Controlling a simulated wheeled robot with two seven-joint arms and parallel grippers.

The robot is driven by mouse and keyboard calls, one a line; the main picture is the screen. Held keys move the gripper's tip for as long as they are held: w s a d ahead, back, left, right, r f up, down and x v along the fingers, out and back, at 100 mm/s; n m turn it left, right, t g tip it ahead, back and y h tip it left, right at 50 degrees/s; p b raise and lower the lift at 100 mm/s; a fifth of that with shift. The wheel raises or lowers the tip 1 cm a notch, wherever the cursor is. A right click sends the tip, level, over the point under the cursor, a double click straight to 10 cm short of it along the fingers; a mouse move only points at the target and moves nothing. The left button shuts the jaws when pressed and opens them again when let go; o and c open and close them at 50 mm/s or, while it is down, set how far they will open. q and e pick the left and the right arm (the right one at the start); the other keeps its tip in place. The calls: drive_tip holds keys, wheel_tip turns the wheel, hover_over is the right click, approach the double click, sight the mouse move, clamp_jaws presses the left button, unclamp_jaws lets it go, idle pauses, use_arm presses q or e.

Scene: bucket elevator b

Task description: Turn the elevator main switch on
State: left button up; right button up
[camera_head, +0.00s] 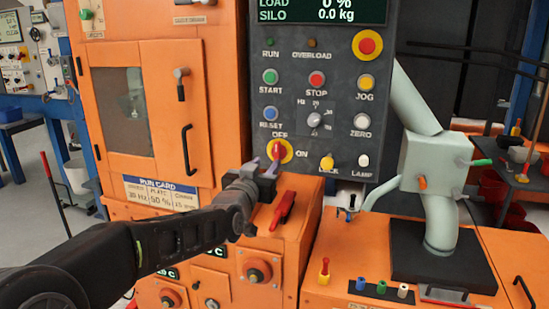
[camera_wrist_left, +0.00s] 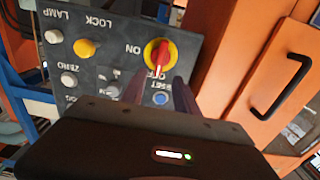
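The main switch (camera_head: 287,152) is a red handle on a yellow round plate at the lower left of the dark control panel. OFF is printed above it and ON to its right. The handle stands nearly upright, its white-marked end towards OFF. In the left wrist view the switch (camera_wrist_left: 164,47) shows upside down, just beyond my fingertips. My left gripper (camera_head: 262,166) is open in front of the switch's lower left. In the left wrist view its two fingers (camera_wrist_left: 159,84) stand apart, with the handle's end at the gap between them; contact is unclear. My right gripper is not in view.
The panel (camera_head: 340,100) also carries buttons, a dial, a yellow LOCK knob (camera_head: 327,162) and a white LAMP button (camera_head: 364,160). A red lever (camera_head: 283,210) lies below the switch on the orange housing. An orange cabinet door with a black handle (camera_head: 188,150) stands left.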

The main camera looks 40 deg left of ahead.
sight(276, 152)
use_arm(q)
drive_tip(key=shift+p+x, duration=0.5)
drive_tip(key=shift+x, duration=3.4)
drive_tip(key=shift+c, duration=0.3)
clamp_jaws()
